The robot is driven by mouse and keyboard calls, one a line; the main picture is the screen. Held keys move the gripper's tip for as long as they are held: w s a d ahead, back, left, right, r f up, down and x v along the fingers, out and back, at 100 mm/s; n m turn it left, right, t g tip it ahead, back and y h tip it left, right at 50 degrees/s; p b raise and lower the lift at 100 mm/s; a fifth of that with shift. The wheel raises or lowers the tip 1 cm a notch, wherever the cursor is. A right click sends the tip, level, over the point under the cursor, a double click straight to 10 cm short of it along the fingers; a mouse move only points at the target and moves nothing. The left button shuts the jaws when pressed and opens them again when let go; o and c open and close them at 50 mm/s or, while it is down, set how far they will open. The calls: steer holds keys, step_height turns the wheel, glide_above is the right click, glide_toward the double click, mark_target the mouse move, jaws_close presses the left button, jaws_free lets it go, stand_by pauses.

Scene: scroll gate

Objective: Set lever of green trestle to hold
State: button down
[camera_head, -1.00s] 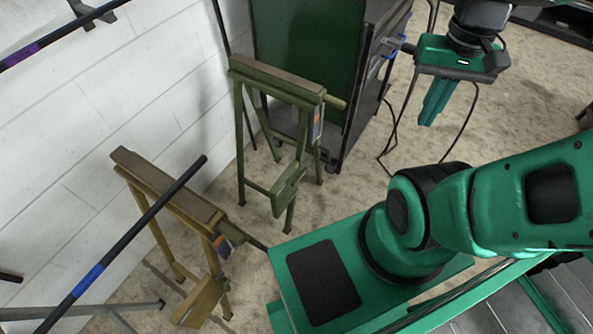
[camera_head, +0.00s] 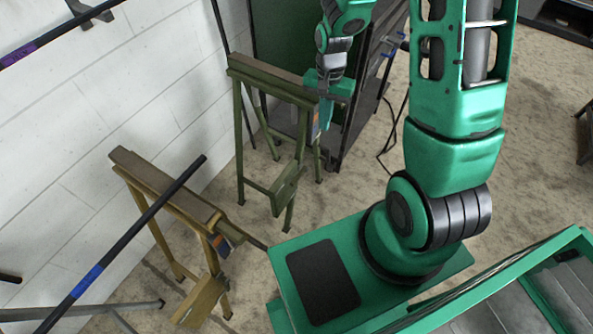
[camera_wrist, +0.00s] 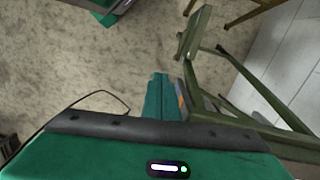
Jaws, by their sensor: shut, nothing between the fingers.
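The green trestle (camera_head: 272,88) stands upright near the wall, left of my gripper. My gripper (camera_head: 323,118) is shut and empty at the trestle's right end, in front of or beside its orange-and-blue plate. The lever at that end is mostly hidden behind my gripper, so its setting cannot be read. In the wrist view my closed fingers (camera_wrist: 160,98) point down beside the green trestle (camera_wrist: 208,118), with a bit of orange just to their right. I cannot tell whether the fingers touch the lever.
A yellow trestle (camera_head: 165,187) with a similar plate stands at the front left. A dark cabinet (camera_head: 368,75) stands behind my gripper.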

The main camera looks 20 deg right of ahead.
steer(key=m+y, duration=0.1)
glide_above(296, 177)
steer(key=w+d, duration=0.2)
step_height(296, 177, down, 10)
steer(key=r, duration=0.1)
steer(key=shift+s+f, duration=0.15)
steer(key=shift+f, duration=0.1)
steer(key=shift+f, duration=0.1)
steer(key=f, duration=0.4)
steer(key=s+a+f, duration=0.1)
steer(key=f, duration=0.8)
steer(key=shift+s+a+f, duration=0.15)
steer(key=shift+a+f, duration=0.15)
